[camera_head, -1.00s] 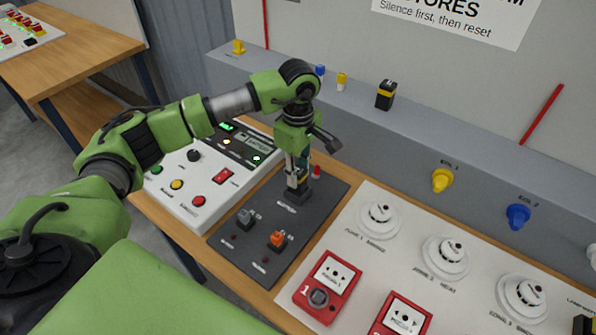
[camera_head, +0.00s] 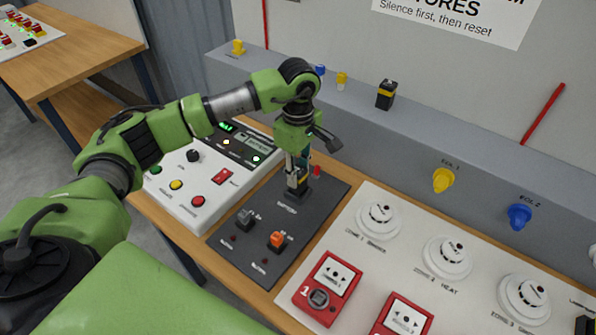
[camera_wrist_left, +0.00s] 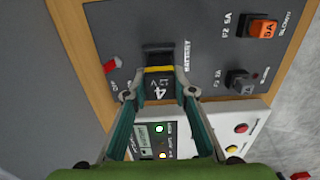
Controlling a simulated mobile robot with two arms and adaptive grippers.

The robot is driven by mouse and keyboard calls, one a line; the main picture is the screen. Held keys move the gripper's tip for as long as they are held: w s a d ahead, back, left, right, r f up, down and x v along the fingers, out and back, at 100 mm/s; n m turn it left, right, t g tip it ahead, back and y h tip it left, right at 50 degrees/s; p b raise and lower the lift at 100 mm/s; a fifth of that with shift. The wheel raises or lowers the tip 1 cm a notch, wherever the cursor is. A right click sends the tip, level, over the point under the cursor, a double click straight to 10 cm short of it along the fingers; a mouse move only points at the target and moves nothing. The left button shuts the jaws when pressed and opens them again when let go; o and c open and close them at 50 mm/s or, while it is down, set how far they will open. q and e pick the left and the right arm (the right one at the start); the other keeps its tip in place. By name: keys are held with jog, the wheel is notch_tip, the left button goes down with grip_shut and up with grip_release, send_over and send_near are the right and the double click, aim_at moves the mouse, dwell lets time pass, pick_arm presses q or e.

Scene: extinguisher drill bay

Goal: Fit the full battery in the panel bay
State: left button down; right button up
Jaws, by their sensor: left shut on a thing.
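My left gripper (camera_head: 296,178) is shut on a dark battery with a yellow band (camera_wrist_left: 159,70), its fingers on either side of it. The battery is at the black battery bay (camera_wrist_left: 158,50) on the dark grey panel (camera_head: 245,245), beside the printed word BATTERY. In the left wrist view, the battery's end lines up with the bay's opening; I cannot tell how deep it sits. The fingertips (camera_wrist_left: 160,94) hide part of its sides. Another black battery with a yellow band (camera_head: 386,95) stands on the grey ledge. My right gripper is not in view.
A grey fuse (camera_head: 247,219) and an orange fuse (camera_head: 278,241) sit on the panel near the bay. A small red part (camera_head: 317,171) is just beyond the bay. A white control box (camera_head: 200,190) lies left; red call points (camera_head: 328,288) and white detectors (camera_head: 380,221) lie right.

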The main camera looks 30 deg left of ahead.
pick_arm(q)
jog(key=shift+f+b, duration=0.4)
jog(key=shift+b, duration=0.15)
dwell(0.5)
jog(key=shift+f+b, duration=1.05)
jog(key=shift+f, duration=0.05)
dwell(0.4)
jog(key=c, duration=1.3)
grip_release()
jog(key=shift+r, duration=0.1)
jog(key=shift+r+p, duration=1.75)
jog(key=shift+r, duration=1.65)
